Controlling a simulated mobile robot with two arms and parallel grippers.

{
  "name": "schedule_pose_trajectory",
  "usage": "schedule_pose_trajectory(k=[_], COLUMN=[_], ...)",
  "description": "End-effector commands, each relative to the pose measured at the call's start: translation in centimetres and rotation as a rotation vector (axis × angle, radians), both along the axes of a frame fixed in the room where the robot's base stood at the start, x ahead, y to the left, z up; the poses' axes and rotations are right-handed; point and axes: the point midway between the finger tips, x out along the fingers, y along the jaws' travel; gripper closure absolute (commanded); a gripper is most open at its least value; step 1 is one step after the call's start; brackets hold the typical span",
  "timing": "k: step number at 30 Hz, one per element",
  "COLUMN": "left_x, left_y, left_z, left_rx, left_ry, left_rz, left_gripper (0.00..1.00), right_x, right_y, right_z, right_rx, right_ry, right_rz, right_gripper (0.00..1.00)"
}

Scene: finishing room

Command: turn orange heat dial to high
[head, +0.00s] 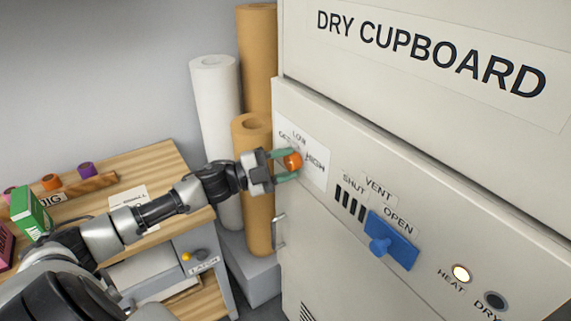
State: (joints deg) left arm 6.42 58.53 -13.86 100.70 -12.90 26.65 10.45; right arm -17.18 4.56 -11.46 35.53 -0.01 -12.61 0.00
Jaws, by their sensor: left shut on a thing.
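The orange heat dial (293,161) is on the front panel of the white dry cupboard (420,130), on a white label with OFF, LOW and HIGH around it. My left gripper (287,164) reaches in from the left, its green fingers shut on the dial, one above and one below. The fingers hide part of the dial and the OFF lettering, and I cannot tell clearly which mark the dial points to. My right gripper does not show.
A blue vent slider (391,240) sits right of the dial, below the OPEN mark. A heat lamp (461,273) is lit; the dry lamp (495,300) looks dark. Paper rolls (215,120) stand behind my left arm. A wooden bench (150,170) is at left.

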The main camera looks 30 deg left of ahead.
Motion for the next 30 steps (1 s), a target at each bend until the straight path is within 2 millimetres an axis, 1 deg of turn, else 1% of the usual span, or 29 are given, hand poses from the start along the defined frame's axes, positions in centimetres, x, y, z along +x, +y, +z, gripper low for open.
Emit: schedule_pose_trajectory(k=[6,12,19,30], left_x=[-0.01,-0.03,-0.03,-0.04], left_y=[-0.02,-0.01,-0.03,-0.04], left_z=[-0.03,-0.05,-0.08,-0.12], left_rx=[0.129,0.200,0.232,0.235], left_ry=[-0.050,-0.080,-0.093,-0.095], left_rz=[-0.001,-0.001,0.000,-0.001], left_gripper=[0.80,0.80,0.80,0.80], right_x=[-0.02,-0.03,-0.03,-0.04], right_y=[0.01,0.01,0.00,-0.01], right_z=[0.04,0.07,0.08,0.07], right_rx=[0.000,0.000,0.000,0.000], right_ry=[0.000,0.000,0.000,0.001], right_rz=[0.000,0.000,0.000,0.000], right_gripper=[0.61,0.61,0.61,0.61])
